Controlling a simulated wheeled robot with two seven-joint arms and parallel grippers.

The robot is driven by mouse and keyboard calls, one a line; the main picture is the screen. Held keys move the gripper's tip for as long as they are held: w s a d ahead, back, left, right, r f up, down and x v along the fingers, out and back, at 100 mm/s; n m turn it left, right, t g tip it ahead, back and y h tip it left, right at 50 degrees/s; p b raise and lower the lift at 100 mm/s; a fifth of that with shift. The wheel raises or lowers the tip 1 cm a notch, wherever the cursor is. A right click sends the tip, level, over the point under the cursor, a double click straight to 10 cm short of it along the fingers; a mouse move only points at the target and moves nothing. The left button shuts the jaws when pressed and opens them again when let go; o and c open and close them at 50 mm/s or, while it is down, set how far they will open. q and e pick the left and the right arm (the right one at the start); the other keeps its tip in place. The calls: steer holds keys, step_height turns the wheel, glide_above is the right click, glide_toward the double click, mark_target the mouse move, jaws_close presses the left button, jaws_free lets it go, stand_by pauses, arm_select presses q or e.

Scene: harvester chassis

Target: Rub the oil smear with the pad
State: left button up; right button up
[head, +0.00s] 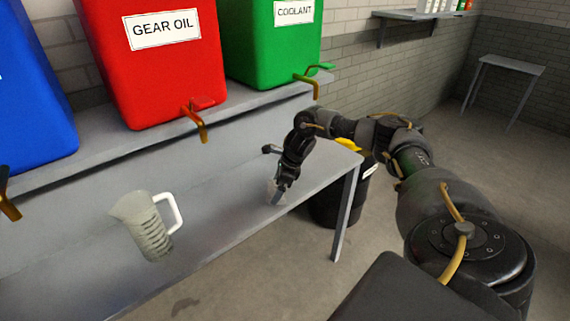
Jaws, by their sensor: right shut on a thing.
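My right gripper (279,191) points down at the right part of the grey bench, near its front edge. It is shut on a small pale grey thing, which looks like the pad (271,188). The pad is small in the view and partly hidden by the fingers. It is at or just above the bench top; I cannot tell whether it touches. I cannot make out a smear on the bench near the pad. My left gripper is not in view.
A measuring jug (148,226) stands on the bench at left. Behind, a shelf holds a blue tank (30,95), a red GEAR OIL tank (160,75) and a green COOLANT tank (270,45), with taps. A black bin (330,210) stands beside the bench's right end.

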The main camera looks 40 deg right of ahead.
steer(key=shift+w+r+p, duration=0.25)
steer(key=shift+r+p, duration=0.25)
steer(key=shift+r, duration=0.7)
steer(key=shift+r+p, duration=0.6)
steer(key=shift+r, duration=0.2)
steer(key=shift+r+p, duration=1.05)
steer(key=shift+r, duration=0.45)
